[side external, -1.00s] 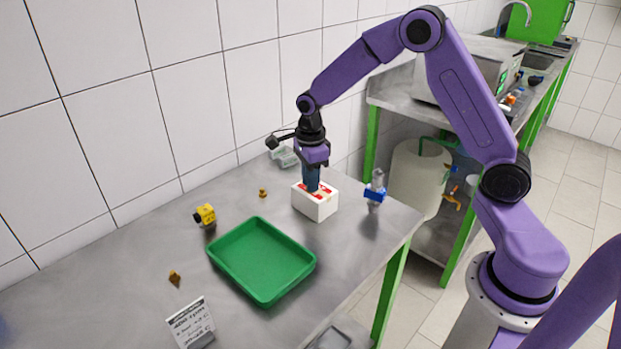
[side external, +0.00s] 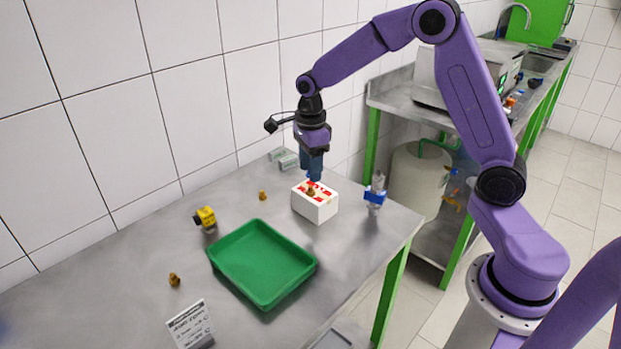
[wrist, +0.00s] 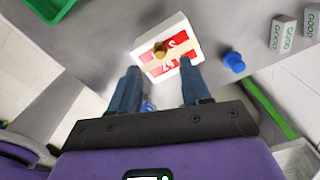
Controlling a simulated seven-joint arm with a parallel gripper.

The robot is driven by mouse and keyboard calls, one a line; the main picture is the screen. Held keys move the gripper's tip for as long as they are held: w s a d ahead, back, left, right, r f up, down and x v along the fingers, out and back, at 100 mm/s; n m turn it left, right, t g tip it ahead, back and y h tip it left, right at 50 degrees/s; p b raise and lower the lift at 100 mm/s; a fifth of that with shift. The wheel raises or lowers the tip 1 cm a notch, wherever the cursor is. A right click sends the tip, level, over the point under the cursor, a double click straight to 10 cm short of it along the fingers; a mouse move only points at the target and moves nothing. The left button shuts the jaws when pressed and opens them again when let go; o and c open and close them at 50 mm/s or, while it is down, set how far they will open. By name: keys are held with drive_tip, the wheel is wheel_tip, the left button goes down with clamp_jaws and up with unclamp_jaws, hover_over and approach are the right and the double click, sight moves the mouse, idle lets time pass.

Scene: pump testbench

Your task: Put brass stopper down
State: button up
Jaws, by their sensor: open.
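A brass stopper (side external: 311,190) rests on top of a white box (side external: 318,211) with red markings. In the wrist view the stopper (wrist: 159,48) sits on the box top (wrist: 180,40), beyond my fingertips. My gripper (side external: 313,179) is just above and behind the stopper in the side view. In the wrist view its two fingers (wrist: 158,82) are spread apart with nothing between them. Two other small brass pieces lie on the table, one behind the tray (side external: 262,195) and one near the sign (side external: 174,279).
A green tray (side external: 262,298) stands empty in front of the box. A yellow block (side external: 205,216) is to the left. Small pale boxes (side external: 285,159) are behind. A sign (side external: 190,325) stands in front.

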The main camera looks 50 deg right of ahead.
sight(311, 187)
wheel_tip(311, 187, up, 8)
drive_tip(key=shift+f, duration=0.25)
drive_tip(key=s+a+n, duration=0.4)
drive_tip(key=s+n, duration=0.5)
drive_tip(key=s+a+n, duration=0.4)
drive_tip(key=s+n, duration=0.4)
drive_tip(key=n, duration=0.1)
drive_tip(key=s+d+f+n, duration=0.2)
drive_tip(key=s+n, duration=1.3)
drive_tip(key=n, duration=0.2)
drive_tip(key=shift+d, duration=0.25)
drive_tip(key=shift+o, duration=0.6)
drive_tip(key=shift+w, duration=0.1)
